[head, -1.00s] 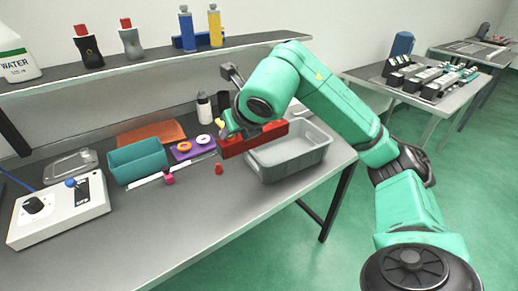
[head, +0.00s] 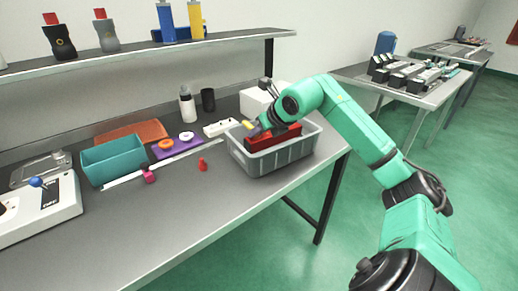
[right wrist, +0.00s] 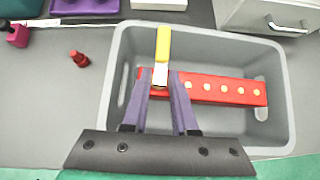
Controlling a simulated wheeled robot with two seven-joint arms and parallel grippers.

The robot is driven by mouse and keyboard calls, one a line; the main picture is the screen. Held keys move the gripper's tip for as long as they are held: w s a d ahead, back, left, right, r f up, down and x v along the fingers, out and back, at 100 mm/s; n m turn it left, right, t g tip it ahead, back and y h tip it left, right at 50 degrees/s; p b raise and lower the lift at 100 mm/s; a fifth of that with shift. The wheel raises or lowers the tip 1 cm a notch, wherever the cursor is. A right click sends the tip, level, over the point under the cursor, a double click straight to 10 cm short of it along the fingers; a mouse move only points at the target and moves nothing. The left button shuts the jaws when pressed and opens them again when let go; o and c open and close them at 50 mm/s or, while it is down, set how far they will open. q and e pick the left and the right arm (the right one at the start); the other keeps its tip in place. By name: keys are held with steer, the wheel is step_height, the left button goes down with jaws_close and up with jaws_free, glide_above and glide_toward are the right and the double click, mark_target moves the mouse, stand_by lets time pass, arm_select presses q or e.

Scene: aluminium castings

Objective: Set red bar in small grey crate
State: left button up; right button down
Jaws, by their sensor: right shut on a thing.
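The red bar (head: 272,138) is a long block with a row of pale round spots on top, seen in the right wrist view (right wrist: 225,90). My right gripper (head: 261,131) is shut on it near its left end; the purple fingers (right wrist: 160,82) show in the right wrist view. A yellow-tipped piece (right wrist: 163,44) sticks out at the fingers. The bar is inside the outline of the small grey crate (head: 268,161), whose walls surround it in the right wrist view (right wrist: 289,100). Whether it touches the crate's floor, I cannot tell. My left gripper is not in view.
A small red piece (head: 202,164) and a pink cube (head: 149,176) lie left of the crate. A teal bin (head: 114,160), a purple plate (head: 176,146) and a white power strip (head: 221,127) are farther back. A white box (head: 258,103) stands behind the crate.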

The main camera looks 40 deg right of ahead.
mark_target(260, 141)
step_height(260, 141, down, 4)
steer(key=shift+r, duration=0.25)
steer(key=shift+f, duration=0.15)
steer(key=c, duration=0.7)
jaws_free()
steer(key=shift+r, duration=0.25)
steer(key=shift+s+r+b, duration=0.1)
steer(key=shift+s+b, duration=0.15)
steer(key=shift+b, duration=0.1)
steer(key=b+v, duration=0.3)
steer(key=v, duration=0.8)
steer(key=shift+s+r, duration=0.15)
steer(key=shift+r, duration=0.1)
